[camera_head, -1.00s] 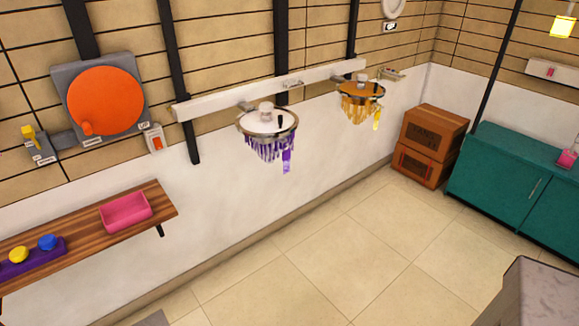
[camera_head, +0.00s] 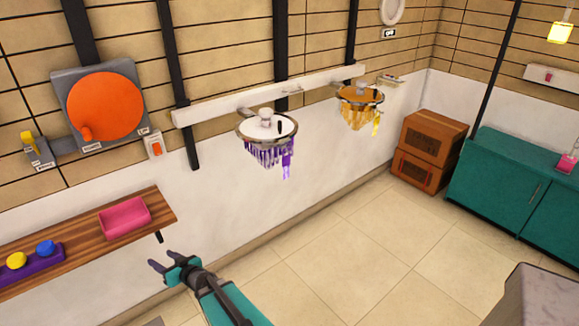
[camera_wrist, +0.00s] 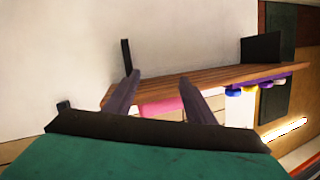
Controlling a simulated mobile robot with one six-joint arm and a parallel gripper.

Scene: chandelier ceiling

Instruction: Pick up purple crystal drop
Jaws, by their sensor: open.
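The purple crystal drop (camera_head: 286,165) hangs at the lower right of the chandelier with purple crystals (camera_head: 266,137), which is mounted on the wall rail in the head view. My gripper (camera_head: 162,264) is at the lower middle of the head view, below and to the left of that chandelier and well apart from it. Its jaws are open and empty. In the wrist view my gripper (camera_wrist: 160,95) has its two fingers spread, with the wooden shelf behind them. The purple drop does not show in the wrist view.
A wooden shelf (camera_head: 70,249) on the left wall holds a pink tray (camera_head: 124,218) and a purple holder with yellow and blue pieces. An amber chandelier (camera_head: 359,98) hangs farther right. Brown boxes (camera_head: 428,149) and a teal cabinet (camera_head: 500,190) stand at right. The middle floor is clear.

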